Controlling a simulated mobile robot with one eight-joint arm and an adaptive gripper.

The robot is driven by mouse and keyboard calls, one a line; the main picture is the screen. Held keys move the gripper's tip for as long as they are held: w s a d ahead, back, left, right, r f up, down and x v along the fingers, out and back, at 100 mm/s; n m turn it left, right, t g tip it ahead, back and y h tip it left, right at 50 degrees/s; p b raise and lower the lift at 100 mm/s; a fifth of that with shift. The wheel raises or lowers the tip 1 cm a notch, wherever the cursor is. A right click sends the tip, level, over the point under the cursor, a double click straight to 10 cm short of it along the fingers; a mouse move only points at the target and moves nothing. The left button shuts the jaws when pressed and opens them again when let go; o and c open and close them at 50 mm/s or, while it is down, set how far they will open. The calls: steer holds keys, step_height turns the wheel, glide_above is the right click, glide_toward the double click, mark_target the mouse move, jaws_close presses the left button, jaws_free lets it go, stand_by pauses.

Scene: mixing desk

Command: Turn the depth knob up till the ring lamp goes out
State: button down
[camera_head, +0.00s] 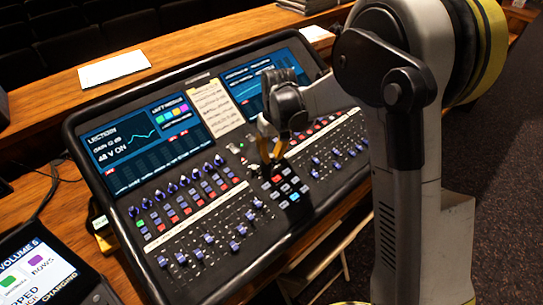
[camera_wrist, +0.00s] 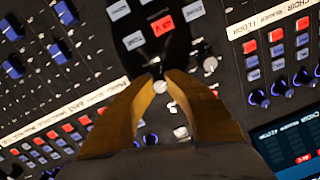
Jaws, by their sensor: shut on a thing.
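My gripper (camera_head: 270,163) reaches down onto the middle section of the mixing desk (camera_head: 140,213), just above a block of red and pale buttons. In the wrist view its two yellow-brown fingers (camera_wrist: 161,80) close on a small pale knob (camera_wrist: 160,87), which they partly cover. I take this to be the depth knob, but no label for it can be read. I cannot tell which way the knob is turned. I cannot make out the ring lamp or whether it is lit.
Other pale knobs (camera_wrist: 210,64) sit close beside the fingers. Blue faders (camera_head: 208,239) and small blue knobs fill both sides. Two screens (camera_head: 145,140) and a yellowish note sheet (camera_head: 214,106) are behind. A tablet (camera_head: 38,272) stands at the front left.

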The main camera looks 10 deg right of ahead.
steer(key=shift+m, duration=1.1)
steer(key=c, duration=1.3)
jaws_free()
step_height(320, 180, up, 12)
steer(key=d, duration=0.1)
steer(key=shift+d, duration=0.1)
